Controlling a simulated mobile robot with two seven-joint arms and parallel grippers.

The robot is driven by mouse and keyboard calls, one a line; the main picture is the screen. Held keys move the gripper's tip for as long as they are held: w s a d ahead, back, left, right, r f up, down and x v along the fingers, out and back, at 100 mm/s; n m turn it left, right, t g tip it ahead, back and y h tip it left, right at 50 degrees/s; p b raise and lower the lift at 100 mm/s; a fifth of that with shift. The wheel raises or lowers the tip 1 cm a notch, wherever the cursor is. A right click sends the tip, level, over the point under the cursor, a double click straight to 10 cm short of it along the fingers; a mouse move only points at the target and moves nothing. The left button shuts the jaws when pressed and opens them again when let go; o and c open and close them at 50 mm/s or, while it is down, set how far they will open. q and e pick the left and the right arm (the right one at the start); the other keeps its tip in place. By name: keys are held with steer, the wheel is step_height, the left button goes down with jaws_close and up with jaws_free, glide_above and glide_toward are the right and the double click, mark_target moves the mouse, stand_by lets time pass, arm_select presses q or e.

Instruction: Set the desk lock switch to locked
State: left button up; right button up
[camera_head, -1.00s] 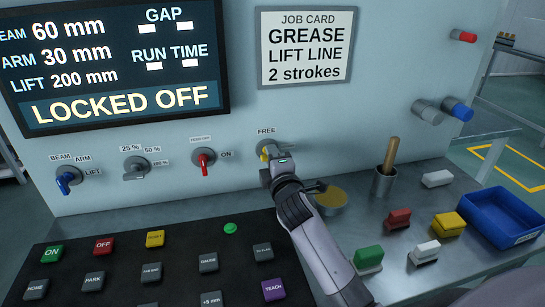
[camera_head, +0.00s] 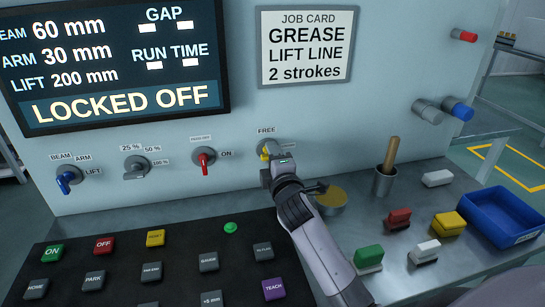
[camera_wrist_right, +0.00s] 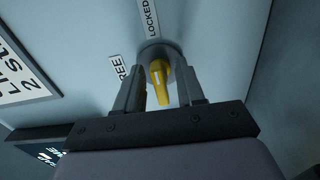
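The desk lock switch is a yellow handle (camera_head: 264,153) on a round grey base on the panel wall, under a FREE label (camera_head: 266,131). In the right wrist view the yellow handle (camera_wrist_right: 160,80) sits between my right gripper's fingers (camera_wrist_right: 161,92), with a visible gap on each side. The FREE label (camera_wrist_right: 118,68) is left of the base there and the LOCKED label (camera_wrist_right: 150,18) is above it. My right gripper (camera_head: 270,157) is open around the handle and hides part of the switch in the head view. My left gripper is not in view.
The red feed switch (camera_head: 204,161) is left of the lock switch. A button desk (camera_head: 120,275) lies below. A tin (camera_head: 331,201), a cup with a wooden handle (camera_head: 384,181), coloured blocks and a blue bin (camera_head: 502,217) stand on the right. The screen (camera_head: 120,60) reads LOCKED OFF.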

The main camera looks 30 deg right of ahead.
steer(key=v, duration=0.7)
stand_by(0.6)
